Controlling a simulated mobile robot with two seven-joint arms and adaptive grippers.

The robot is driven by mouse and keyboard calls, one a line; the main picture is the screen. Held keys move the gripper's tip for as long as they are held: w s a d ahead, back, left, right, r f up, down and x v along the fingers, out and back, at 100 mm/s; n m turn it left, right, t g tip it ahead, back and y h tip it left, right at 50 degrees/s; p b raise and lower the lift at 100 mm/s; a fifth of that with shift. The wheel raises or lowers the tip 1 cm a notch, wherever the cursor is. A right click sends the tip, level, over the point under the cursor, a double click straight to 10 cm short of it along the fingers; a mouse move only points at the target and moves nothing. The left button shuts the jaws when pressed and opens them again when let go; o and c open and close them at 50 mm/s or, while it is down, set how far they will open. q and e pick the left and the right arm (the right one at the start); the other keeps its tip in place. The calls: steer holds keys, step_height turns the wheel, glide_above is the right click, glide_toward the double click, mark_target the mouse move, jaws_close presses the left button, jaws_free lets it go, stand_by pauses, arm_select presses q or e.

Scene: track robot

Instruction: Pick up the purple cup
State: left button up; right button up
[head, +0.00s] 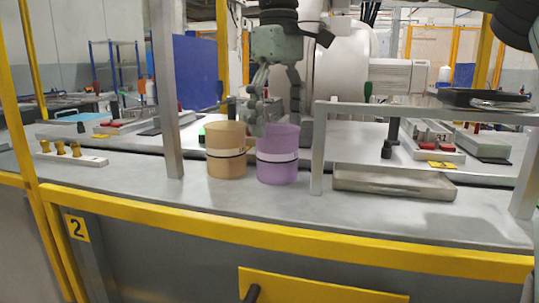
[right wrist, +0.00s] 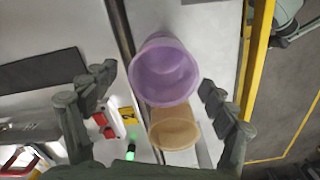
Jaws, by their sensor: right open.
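The purple cup (head: 277,160), with a white band, stands upright on the grey bench top in the head view. It also shows in the right wrist view (right wrist: 165,72), its open mouth facing the camera. My right gripper (head: 276,108) is open and empty, at the cup's rim and partly behind it. In the right wrist view the cup lies between and slightly beyond the spread fingertips (right wrist: 157,82). I cannot tell whether a finger touches it. My left gripper is not in view.
An orange-tan cup (head: 226,158) stands close beside the purple cup on its left. A metal post (head: 165,90) rises left of the cups. A raised shelf (head: 420,112) with a flat tray (head: 394,183) under it stands on the right. The bench front is clear.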

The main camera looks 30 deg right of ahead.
mark_target(277, 155)
step_height(277, 155, down, 7)
steer(key=shift+s+a+r, duration=0.15)
steer(key=c, duration=1.3)
steer(key=shift+o, duration=0.2)
steer(key=shift+a+r, duration=0.1)
steer(key=shift+r, duration=0.15)
